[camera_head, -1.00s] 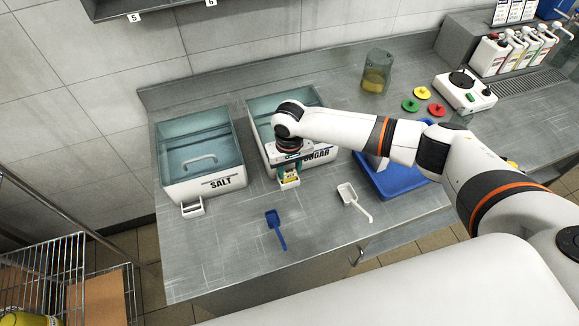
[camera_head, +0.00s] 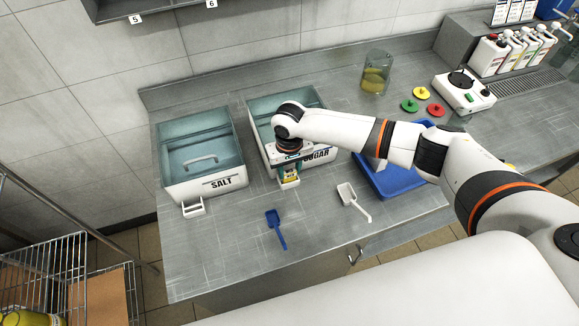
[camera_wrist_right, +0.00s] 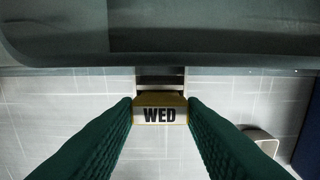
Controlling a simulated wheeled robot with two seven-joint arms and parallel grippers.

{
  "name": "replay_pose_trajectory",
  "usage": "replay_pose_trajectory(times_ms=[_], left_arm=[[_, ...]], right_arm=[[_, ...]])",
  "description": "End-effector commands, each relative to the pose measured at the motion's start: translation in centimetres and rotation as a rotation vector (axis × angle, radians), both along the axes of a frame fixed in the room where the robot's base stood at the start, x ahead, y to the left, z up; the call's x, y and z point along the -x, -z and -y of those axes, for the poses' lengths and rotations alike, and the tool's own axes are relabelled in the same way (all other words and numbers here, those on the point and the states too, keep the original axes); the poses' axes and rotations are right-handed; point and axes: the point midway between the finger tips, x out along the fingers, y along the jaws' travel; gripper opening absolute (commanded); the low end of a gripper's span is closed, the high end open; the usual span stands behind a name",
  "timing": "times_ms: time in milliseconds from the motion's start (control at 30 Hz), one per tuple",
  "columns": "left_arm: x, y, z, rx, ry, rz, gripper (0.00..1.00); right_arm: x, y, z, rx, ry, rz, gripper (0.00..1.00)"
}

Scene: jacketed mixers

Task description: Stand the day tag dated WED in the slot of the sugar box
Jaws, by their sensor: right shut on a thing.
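The sugar box (camera_head: 322,158) is a white bin with a clear bluish lid, second from the left on the steel counter. A small white slot holder (camera_head: 290,184) sticks out at its front. My right gripper (camera_head: 289,173) is over this holder, fingers pointing down. In the right wrist view, its green fingers (camera_wrist_right: 160,112) are shut on the WED tag (camera_wrist_right: 159,115), a pale tag with yellow edges and black letters. Dark and light strips show just behind the tag. Whether the tag is inside the slot or just above it, I cannot tell. My left gripper is not in view.
The salt box (camera_head: 222,183) with its own white holder (camera_head: 193,207) stands to the left. A blue scoop (camera_head: 275,226) and a white scoop (camera_head: 352,200) lie in front. A blue tray (camera_head: 400,182) is under my right arm. The front left counter is clear.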

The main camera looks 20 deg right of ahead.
Motion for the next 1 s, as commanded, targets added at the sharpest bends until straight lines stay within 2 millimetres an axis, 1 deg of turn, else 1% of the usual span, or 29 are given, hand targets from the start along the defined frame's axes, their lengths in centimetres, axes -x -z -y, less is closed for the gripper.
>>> replay_pose_trajectory(times_ms=[600, 1000], left_arm=[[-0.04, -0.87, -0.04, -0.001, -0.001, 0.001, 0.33], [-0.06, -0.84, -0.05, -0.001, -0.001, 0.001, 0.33]], right_arm=[[0.01, -0.07, 0.01, 0.000, 0.000, 0.000, 0.16], [0.01, -0.01, 0.00, 0.000, 0.000, 0.000, 0.16]])
